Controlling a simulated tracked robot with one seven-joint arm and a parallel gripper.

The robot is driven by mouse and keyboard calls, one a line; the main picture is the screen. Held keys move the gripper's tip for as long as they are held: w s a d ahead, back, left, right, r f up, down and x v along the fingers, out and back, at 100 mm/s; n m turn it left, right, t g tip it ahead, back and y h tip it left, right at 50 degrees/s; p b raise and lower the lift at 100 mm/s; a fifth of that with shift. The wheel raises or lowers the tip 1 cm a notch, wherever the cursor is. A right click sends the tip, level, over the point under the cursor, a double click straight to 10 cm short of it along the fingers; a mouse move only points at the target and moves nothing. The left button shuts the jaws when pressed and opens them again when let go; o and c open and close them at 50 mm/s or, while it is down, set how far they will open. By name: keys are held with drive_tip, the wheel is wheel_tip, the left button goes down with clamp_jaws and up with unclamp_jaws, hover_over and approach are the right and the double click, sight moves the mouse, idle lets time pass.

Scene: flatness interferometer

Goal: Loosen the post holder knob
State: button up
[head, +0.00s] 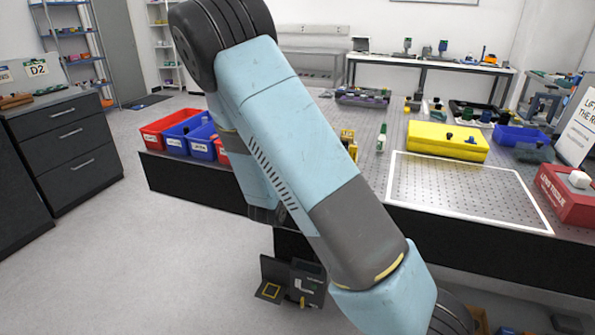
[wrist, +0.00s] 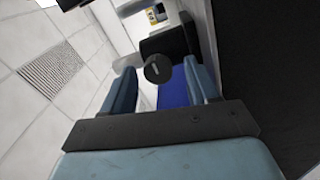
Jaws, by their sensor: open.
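My gripper (wrist: 160,78) shows in the wrist view with its two blue-grey fingers apart. A round black knob-like disc (wrist: 158,69) shows between the fingertips, with a larger black body (wrist: 170,42) behind it. I cannot tell whether this disc is the post holder knob, or whether either finger touches it. In the head view my arm crosses the middle and runs down to the lower right; my gripper is out of that frame. No post holder knob can be made out for sure on the table there.
The perforated optical table (head: 385,160) holds a yellow case (head: 447,141), a blue bin (head: 521,137) and a red box (head: 567,194). A white outline frames a clear patch (head: 465,190). Red and blue bins (head: 184,133) stand at its left end. Open floor lies left.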

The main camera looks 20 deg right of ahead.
drive_tip(key=v, duration=1.3)
drive_tip(key=shift+s+a, duration=0.2)
drive_tip(key=shift+s, duration=0.1)
wheel_tip(320, 180, up, 12)
drive_tip(key=m+g+y, duration=0.5)
drive_tip(key=m+y, duration=0.1)
drive_tip(key=y, duration=0.6)
drive_tip(key=s+d+r+m+g, duration=0.1)
drive_tip(key=s+d+r, duration=0.2)
drive_tip(key=s, duration=0.5)
drive_tip(key=s+d+r+g, duration=0.1)
drive_tip(key=s+d+r, duration=0.2)
drive_tip(key=s, duration=0.5)
drive_tip(key=s+d+r+m+g+h, duration=0.1)
drive_tip(key=s+d+r+g, duration=0.1)
drive_tip(key=s, duration=0.6)
drive_tip(key=shift+s+d+r+m, duration=0.15)
drive_tip(key=shift+d+r+m, duration=0.15)
drive_tip(key=shift+d+r, duration=0.65)
